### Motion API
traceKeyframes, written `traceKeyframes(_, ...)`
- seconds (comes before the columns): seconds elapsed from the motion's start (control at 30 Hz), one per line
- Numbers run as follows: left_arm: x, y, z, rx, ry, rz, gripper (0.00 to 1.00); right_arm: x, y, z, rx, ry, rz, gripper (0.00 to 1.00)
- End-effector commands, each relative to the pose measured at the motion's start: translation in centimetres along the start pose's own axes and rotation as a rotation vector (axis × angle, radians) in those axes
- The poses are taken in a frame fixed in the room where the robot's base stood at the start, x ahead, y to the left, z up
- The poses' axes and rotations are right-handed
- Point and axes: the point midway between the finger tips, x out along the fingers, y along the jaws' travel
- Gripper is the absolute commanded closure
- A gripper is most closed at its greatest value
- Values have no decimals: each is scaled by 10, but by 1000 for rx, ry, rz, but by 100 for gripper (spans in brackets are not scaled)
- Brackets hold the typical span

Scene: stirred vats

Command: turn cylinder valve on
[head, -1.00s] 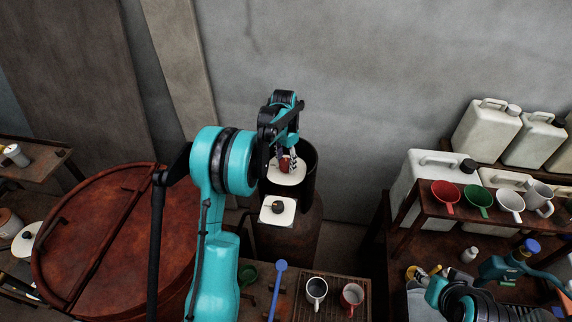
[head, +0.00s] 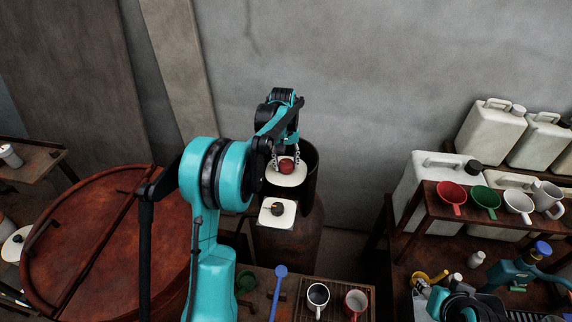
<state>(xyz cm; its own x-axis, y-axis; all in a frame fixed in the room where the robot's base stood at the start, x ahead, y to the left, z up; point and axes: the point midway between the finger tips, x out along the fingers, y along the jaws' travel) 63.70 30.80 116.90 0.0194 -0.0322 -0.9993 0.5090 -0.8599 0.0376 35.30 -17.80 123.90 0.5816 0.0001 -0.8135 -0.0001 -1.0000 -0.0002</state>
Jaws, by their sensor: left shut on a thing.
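A round red valve knob (head: 286,165) stands above a white plate (head: 290,178) at a dark cylinder (head: 311,185), just right of the middle of the head view. My left gripper (head: 286,160) reaches over it from above. Its fingers lie on either side of the red knob and are shut on it. The fingers and wrist hide part of the knob's top and far side. A smaller dark knob (head: 277,209) sits on a second white plate (head: 287,221) nearer to me. My right gripper cannot be made out; only part of the right arm shows at the bottom right.
A big rusty round vat lid (head: 100,250) fills the left. Coloured cups and white jerrycans (head: 492,130) fill shelves on the right. The grey wall is close behind the cylinder.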

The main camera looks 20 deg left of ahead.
Motion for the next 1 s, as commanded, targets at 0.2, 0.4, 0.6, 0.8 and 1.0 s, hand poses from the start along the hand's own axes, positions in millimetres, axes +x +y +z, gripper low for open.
traceKeyframes(0.2,1,0,1,-157,5,-1,84,5,0,3,0,0,0,60)
traceKeyframes(0.4,0,0,1,-255,9,-1,84,7,0,5,0,0,0,60)
traceKeyframes(0.6,0,0,1,-308,11,0,84,8,0,5,0,0,0,60)
traceKeyframes(0.8,0,1,1,-325,12,0,84,8,0,5,0,0,0,60)
traceKeyframes(1.0,0,0,1,-325,12,0,84,8,0,5,0,0,0,60)
